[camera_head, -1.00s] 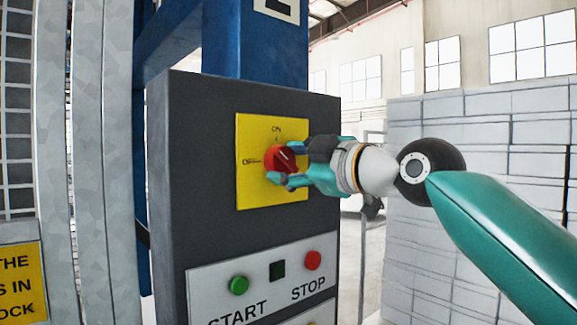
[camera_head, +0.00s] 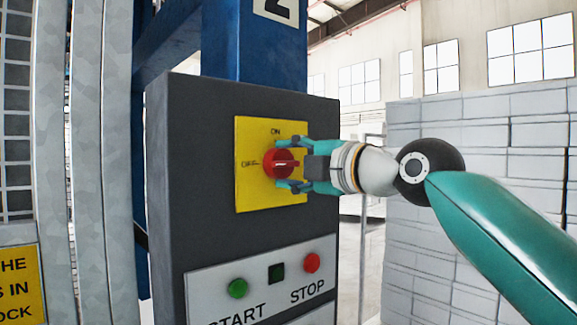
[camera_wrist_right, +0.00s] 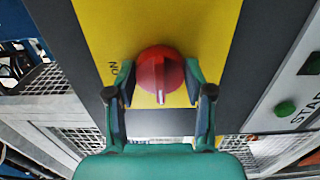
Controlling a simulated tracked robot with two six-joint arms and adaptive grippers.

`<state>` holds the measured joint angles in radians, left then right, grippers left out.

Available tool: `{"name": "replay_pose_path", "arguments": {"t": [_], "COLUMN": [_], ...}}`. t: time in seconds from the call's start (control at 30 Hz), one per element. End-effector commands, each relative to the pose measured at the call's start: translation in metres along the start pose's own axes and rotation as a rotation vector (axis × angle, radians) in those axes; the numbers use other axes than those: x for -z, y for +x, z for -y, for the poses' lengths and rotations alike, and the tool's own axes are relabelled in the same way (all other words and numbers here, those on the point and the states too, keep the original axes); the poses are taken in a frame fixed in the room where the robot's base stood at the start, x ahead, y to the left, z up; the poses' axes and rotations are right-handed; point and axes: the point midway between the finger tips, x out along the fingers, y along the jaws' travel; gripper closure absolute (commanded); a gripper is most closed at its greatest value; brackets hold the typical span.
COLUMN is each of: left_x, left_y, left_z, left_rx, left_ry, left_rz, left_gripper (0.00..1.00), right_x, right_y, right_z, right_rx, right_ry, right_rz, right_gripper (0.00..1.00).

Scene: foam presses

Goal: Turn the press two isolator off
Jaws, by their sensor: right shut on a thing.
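The press two isolator is a red rotary knob (camera_head: 277,163) on a yellow plate (camera_head: 252,195) on a dark grey control box. ON is printed above the knob and OFF to its left. My right gripper (camera_head: 288,164) is shut on the knob, one finger above and one below. In the right wrist view the knob (camera_wrist_right: 160,72) sits between the fingertips (camera_wrist_right: 160,76), its white line towards the palm. My left gripper is not in view.
A green START button (camera_head: 238,288) and a red STOP button (camera_head: 312,263) sit below on a white panel. A plate with a 2 (camera_head: 277,10) is on the blue column above. Metal posts stand at left. Stacked pale blocks (camera_head: 480,200) stand at right.

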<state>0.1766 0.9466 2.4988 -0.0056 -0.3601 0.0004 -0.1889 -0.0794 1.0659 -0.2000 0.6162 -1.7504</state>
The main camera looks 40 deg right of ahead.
Motion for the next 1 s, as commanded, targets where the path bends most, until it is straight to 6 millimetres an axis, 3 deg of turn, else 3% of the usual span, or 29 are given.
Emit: {"name": "replay_pose_path", "arguments": {"t": [0.47,0.5,0.63,1.0], "left_x": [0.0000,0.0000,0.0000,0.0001], "left_y": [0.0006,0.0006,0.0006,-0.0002], "left_z": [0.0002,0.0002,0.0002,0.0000], "left_rx": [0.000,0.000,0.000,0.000], "left_ry": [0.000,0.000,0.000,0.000], "left_rz": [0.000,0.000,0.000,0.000], "left_gripper": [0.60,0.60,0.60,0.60], "right_x": [0.0023,0.0023,0.0021,0.0010], "right_y": [0.0029,0.0029,0.0027,-0.0005], "right_z": [0.0061,0.0062,0.0054,0.0020], "right_rx": [0.017,0.017,0.015,0.006], "right_ry": [-0.021,-0.020,-0.020,-0.018], "right_rz": [-0.006,-0.006,-0.005,-0.002], "right_gripper": [0.82,0.46,0.24,0.22]}}
